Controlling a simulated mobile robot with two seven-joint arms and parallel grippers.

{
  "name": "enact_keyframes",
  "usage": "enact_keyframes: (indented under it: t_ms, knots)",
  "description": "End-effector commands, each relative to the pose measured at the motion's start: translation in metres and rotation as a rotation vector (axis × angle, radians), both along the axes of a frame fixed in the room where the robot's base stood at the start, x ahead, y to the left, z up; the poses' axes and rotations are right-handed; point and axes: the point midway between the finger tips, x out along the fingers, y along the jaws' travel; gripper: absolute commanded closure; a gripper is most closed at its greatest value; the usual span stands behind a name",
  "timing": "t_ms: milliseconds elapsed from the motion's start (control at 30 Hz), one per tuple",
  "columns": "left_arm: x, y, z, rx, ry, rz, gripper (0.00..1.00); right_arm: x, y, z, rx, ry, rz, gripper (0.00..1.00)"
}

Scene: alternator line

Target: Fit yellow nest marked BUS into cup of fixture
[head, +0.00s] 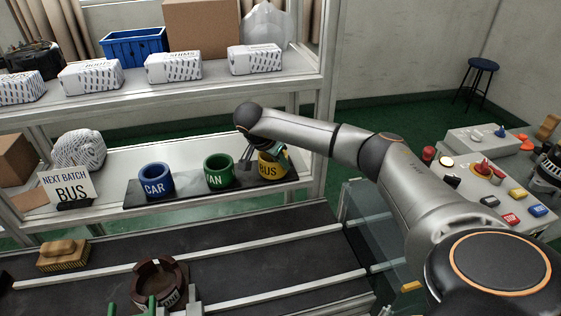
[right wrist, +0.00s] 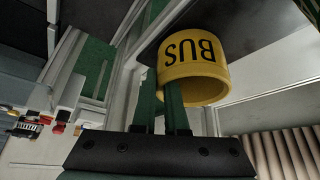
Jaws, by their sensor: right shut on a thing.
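The yellow nest marked BUS (head: 268,170) is at the right end of a dark board on the white shelf. My right gripper (head: 249,153) is shut on its wall, at its left side in the head view. In the right wrist view the green fingers (right wrist: 173,105) meet the rim of the yellow nest (right wrist: 193,70), and its lettering shows upside down. I cannot tell whether it touches the board. The brown round fixture (head: 159,280) stands on the dark conveyor at the bottom, its cup open and empty. My left gripper is not in view.
A blue CAR nest (head: 156,180) and a green VAN nest (head: 218,171) stand on the dark board (head: 135,194). A NEXT BATCH BUS sign (head: 69,188) stands left of them. A wooden brush (head: 63,255) lies left of the fixture.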

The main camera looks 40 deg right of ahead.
Motion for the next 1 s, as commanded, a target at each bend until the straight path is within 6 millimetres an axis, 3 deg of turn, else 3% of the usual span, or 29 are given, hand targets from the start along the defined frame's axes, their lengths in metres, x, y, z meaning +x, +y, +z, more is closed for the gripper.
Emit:
enact_keyframes:
  t_ms: [567,1000]
  knots:
    - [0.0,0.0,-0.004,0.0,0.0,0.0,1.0,-0.06,0.032,0.0,-0.001,0.0,0.002,1.0]
    - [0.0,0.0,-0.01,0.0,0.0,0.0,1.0,-0.118,0.065,0.0,-0.001,0.0,0.002,1.0]
